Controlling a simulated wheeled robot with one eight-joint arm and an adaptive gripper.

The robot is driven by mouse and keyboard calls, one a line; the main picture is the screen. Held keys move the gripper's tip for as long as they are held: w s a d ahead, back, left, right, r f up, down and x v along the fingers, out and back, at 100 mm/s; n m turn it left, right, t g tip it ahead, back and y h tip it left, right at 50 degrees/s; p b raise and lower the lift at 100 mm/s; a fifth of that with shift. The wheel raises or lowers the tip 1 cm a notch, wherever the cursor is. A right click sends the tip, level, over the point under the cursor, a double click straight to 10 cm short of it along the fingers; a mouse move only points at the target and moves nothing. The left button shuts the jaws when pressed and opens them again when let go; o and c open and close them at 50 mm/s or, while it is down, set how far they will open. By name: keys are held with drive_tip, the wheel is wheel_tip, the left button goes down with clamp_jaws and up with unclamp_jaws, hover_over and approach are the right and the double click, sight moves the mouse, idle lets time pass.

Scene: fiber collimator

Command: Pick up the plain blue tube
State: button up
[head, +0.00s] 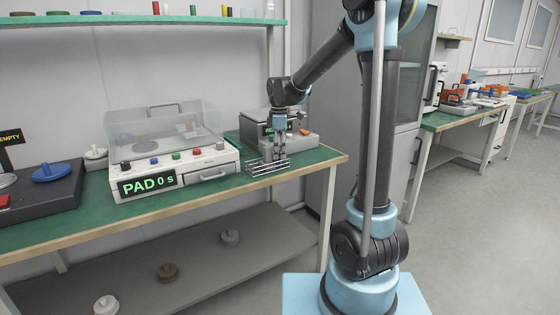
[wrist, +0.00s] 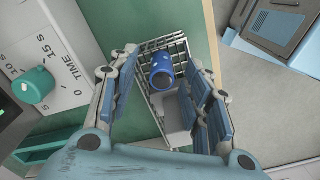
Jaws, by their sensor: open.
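The blue tube (wrist: 162,72) lies in a wire rack (wrist: 178,47) in the wrist view, its rounded body and dark end showing. In the head view the wire rack (head: 267,166) sits at the front edge of the green bench, and I cannot make out the tube there. My gripper (wrist: 161,58) is open and empty, pointing down over the rack, with a finger on either side of the tube. In the head view my gripper (head: 279,155) is at the rack's right part. Whether a finger touches the tube cannot be told.
A white device with a clear lid and PAD display (head: 172,160) stands left of the rack. A grey machine (head: 262,127) stands close behind my gripper. A dark base with a blue disc (head: 50,173) is at far left. The bench (head: 325,156) is bare to the right.

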drive_tip(key=shift+c, duration=0.2)
clamp_jaws()
